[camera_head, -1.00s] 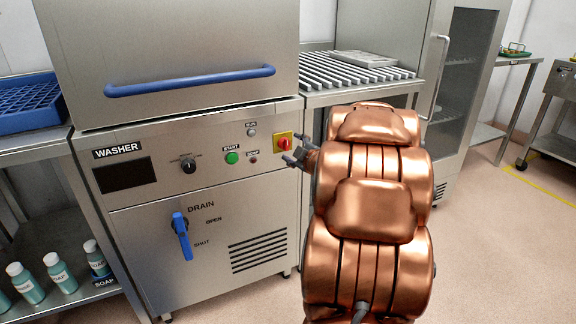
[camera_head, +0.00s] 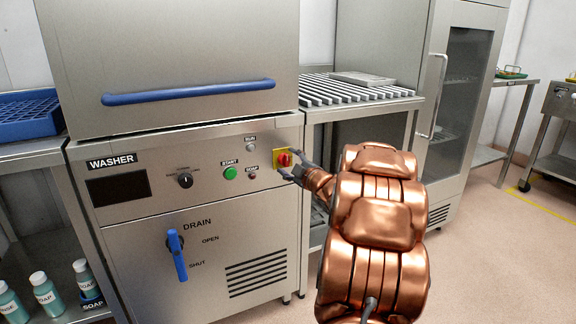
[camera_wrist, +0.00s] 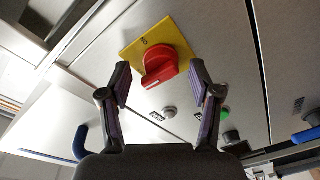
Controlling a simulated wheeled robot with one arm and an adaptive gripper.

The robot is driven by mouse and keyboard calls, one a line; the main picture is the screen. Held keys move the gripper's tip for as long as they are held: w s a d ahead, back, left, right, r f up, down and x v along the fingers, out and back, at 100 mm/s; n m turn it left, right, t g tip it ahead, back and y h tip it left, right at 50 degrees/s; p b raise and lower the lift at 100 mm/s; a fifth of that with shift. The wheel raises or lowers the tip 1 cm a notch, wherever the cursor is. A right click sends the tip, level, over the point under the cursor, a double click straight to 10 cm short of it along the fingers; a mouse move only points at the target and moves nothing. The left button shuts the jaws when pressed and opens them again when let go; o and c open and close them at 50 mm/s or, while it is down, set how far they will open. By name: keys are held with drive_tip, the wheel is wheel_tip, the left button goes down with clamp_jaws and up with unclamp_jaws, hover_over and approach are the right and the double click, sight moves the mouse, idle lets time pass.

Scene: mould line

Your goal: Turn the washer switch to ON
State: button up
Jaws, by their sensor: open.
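The washer switch is a red rotary knob (camera_head: 285,159) on a yellow square plate (camera_head: 277,157), at the right end of the washer's control panel. In the wrist view the red knob (camera_wrist: 160,66) sits ahead of and between my fingertips, on the yellow plate (camera_wrist: 146,38). A small mark on the plate is too small to read for sure. My gripper (camera_wrist: 161,78) is open, one finger to each side of the knob; I cannot tell whether either touches it. In the head view my gripper (camera_head: 291,165) is at the switch, partly hidden behind my copper arm.
The washer panel also has a green START button (camera_head: 231,173), a black dial (camera_head: 185,181) and a dark display (camera_head: 118,188). Below is the blue drain handle (camera_head: 177,256), pointing down. A slatted rack table (camera_head: 355,92) stands right of the washer. Soap bottles (camera_head: 46,294) stand lower left.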

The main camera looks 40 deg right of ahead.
drive_tip(key=shift+w+d, duration=0.1)
drive_tip(key=shift+w, duration=0.3)
drive_tip(key=shift+f, duration=0.15)
drive_tip(key=c, duration=1)
drive_tip(key=shift+c, duration=0.2)
